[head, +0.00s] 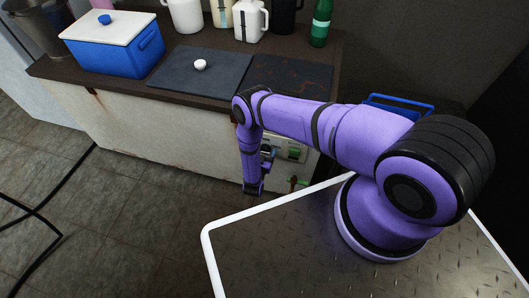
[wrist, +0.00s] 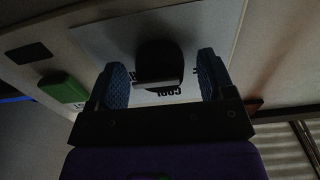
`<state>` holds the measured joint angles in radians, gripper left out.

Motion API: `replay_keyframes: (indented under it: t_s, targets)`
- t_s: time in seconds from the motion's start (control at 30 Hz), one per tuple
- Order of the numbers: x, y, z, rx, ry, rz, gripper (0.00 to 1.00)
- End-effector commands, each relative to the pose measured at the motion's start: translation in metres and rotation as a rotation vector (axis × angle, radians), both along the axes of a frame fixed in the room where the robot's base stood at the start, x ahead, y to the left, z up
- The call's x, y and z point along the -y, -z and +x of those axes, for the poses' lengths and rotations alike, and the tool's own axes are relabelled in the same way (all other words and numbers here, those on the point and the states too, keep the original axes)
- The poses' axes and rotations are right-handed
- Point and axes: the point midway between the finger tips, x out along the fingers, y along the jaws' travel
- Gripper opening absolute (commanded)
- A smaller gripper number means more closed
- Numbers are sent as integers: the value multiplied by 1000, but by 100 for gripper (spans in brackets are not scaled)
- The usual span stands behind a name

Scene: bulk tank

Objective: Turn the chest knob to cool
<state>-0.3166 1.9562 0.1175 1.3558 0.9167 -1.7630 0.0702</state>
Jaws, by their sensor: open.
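The chest knob (wrist: 160,62) is dark and rounded, with a pale bar across its near side. It stands on a white label plate (wrist: 108,42) with dark lettering, partly hidden, that seems to read COOL below the knob. My gripper (wrist: 161,78) is open, with one blue ribbed finger on each side of the knob. A gap shows at each side, and I cannot tell whether either finger touches it. In the head view my gripper (head: 268,152) is small, at the front panel of the chest (head: 160,130), and hides the knob.
A green switch (wrist: 62,87) is left of the plate; it also shows in the head view (head: 293,153). A blue cooler box (head: 115,55), a small white cup (head: 200,64) and jugs stand on top.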

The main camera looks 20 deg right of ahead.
Motion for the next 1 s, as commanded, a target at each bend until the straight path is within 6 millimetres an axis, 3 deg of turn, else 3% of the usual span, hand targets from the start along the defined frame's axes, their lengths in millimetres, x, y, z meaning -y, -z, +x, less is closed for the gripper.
replay_keyframes:
  t_s: [0.17, 0.4, 0.77, 1.0]
  targets:
    - [0, 0, 0, 0, 0, 0, 75]
    - [0, 0, 0, 0, 0, 0, 26]
    - [-1, 0, 0, -30, -1, -41, 26]
    - [-1, 0, 0, -118, -3, -163, 26]
